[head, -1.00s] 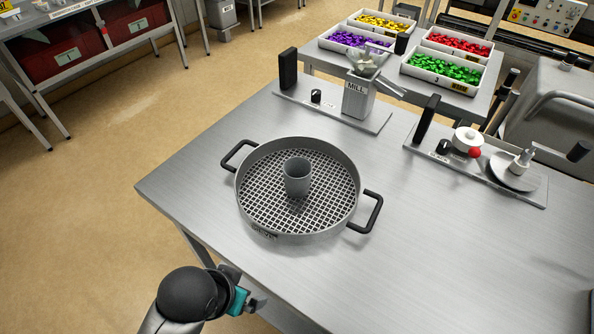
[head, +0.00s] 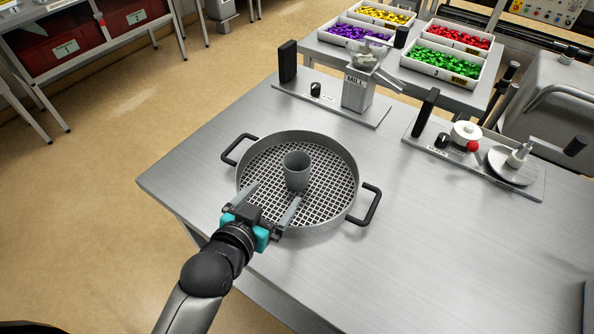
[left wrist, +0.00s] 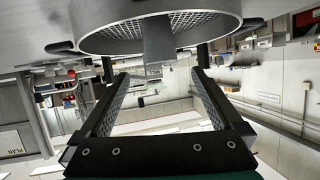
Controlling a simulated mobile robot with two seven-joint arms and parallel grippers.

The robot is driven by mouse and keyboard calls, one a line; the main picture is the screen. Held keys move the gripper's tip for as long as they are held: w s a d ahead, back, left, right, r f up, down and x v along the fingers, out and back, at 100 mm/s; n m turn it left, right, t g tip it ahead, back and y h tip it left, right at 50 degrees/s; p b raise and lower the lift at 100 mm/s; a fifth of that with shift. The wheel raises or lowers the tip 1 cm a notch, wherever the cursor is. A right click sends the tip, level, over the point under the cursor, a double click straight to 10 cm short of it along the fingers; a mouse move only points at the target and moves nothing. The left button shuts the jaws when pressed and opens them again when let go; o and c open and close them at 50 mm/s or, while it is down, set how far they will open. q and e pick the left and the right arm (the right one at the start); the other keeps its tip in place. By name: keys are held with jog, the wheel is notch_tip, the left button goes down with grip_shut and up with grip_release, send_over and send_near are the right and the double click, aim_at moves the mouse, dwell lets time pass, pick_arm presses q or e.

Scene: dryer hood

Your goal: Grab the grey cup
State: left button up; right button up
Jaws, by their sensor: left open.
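The grey cup (head: 297,171) stands upright inside a round grey sieve (head: 345,205) with a mesh floor and two black handles. My left gripper (head: 275,194) is open and empty. It reaches over the sieve's near rim, and its fingers point at the cup from the near left, short of it. The left wrist view, which looks upside down, shows the cup (left wrist: 158,45) ahead between the open fingers (left wrist: 160,80). The sieve (left wrist: 100,42) shows behind it. My right gripper is not in view.
The sieve rests on a metal table (head: 430,260), clear to the right. Behind it stand a mill (head: 357,90) and a plate with a white pot (head: 466,134) and a red knob. Bins of coloured pieces (head: 440,65) stand farther back.

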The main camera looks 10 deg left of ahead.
aim_at(291, 174)
pick_arm(q)
jog(key=b+x, duration=0.1)
jog(key=x, duration=1.2)
jog(key=shift+f+b, duration=0.1)
jog(key=shift+b, duration=0.3)
jog(key=shift+s, duration=0.1)
jog(key=shift+c, duration=0.4)
jog(key=c, duration=1.1)
jog(key=shift+c, duration=0.2)
